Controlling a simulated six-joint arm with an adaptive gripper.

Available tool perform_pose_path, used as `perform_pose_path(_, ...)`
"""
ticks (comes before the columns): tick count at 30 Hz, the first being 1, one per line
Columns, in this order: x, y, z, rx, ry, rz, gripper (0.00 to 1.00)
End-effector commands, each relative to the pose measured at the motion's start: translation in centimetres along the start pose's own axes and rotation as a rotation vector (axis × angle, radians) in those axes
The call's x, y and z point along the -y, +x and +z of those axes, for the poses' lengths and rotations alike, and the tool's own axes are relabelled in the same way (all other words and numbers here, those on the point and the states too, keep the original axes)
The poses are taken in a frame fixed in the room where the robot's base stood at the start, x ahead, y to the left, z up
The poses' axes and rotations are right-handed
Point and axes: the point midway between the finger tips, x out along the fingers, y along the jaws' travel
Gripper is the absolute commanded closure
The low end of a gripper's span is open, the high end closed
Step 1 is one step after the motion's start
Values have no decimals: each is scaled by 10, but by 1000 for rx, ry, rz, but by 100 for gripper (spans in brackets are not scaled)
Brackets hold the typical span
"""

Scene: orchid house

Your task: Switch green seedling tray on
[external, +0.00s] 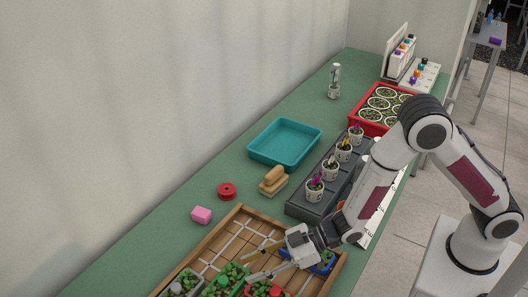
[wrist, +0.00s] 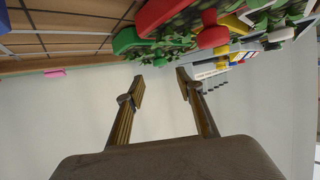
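In the external view, the green seedling tray (external: 240,288) sits in the wooden grid frame at the bottom edge, holding leafy seedlings and a rounded green piece (external: 222,281). My gripper (external: 256,262) is above the frame, close to the green tray, with its two fingers spread and nothing between them. In the wrist view, my gripper (wrist: 162,84) is also open and empty. A rounded green piece (wrist: 126,41) shows there beyond the fingertips, beside leaves and red pieces. Whether a fingertip touches anything is unclear, and the green tray's lower part is cut off.
A red piece (external: 276,292) and a blue tray (external: 325,263) are close to my gripper. A dark rack (external: 299,207) holds several potted plants.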

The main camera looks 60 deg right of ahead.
Motion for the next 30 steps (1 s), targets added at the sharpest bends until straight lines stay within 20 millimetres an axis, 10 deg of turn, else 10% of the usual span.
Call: perform_pose_path(30,0,59,0,-1,0,-1,63)
